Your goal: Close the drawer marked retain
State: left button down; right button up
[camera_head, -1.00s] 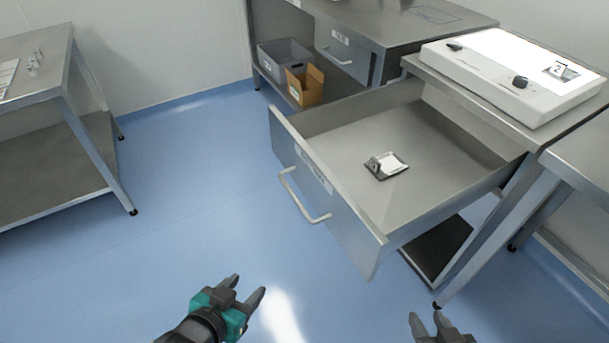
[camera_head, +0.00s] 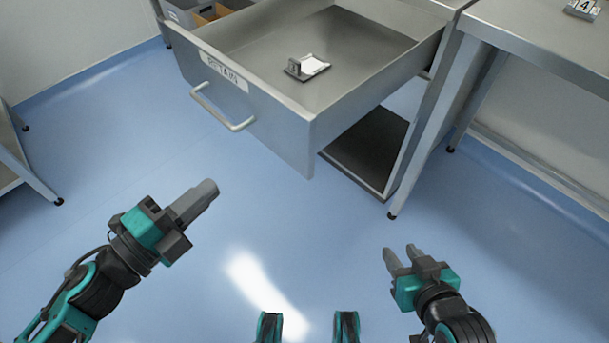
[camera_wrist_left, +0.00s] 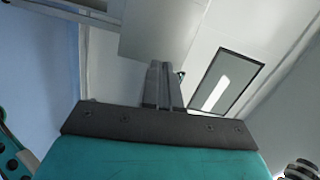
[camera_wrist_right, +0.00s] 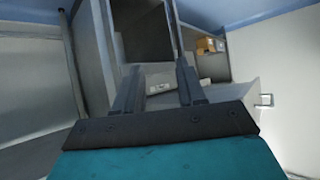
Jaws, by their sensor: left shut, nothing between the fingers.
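The drawer marked RETAIN (camera_head: 262,105) is pulled far out of its bench in the head view. Its label (camera_head: 224,71) and pale bar handle (camera_head: 220,108) are on the front panel. A small numbered block with a white card (camera_head: 306,67) lies inside it. My left gripper (camera_head: 205,192) is shut and empty, in front of and below the drawer's handle, apart from it. It also shows shut in the left wrist view (camera_wrist_left: 163,72). My right gripper (camera_head: 401,255) is open and empty, to the right of the drawer front, over the floor. Its parted fingers show in the right wrist view (camera_wrist_right: 158,82).
A dark lower shelf (camera_head: 368,150) and bench leg (camera_head: 427,125) stand below and right of the drawer. Another bench (camera_head: 545,50) is at the right. A brown box (camera_head: 212,14) sits at the back left. The blue floor before the drawer is clear.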

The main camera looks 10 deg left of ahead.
pick_arm(q)
jog(key=d+m+h, duration=0.1)
jog(key=m, duration=0.1)
jog(key=g+p, duration=0.1)
jog(key=p, duration=0.1)
send_near(290, 142)
jog(key=shift+m+h, duration=0.3)
jog(key=x, duration=0.5)
jog(key=shift+x, duration=0.9)
pick_arm(e)
jog(key=shift+w+d+r, duration=0.15)
jog(key=shift+w+r, duration=0.05)
jog(key=shift+r, duration=0.8)
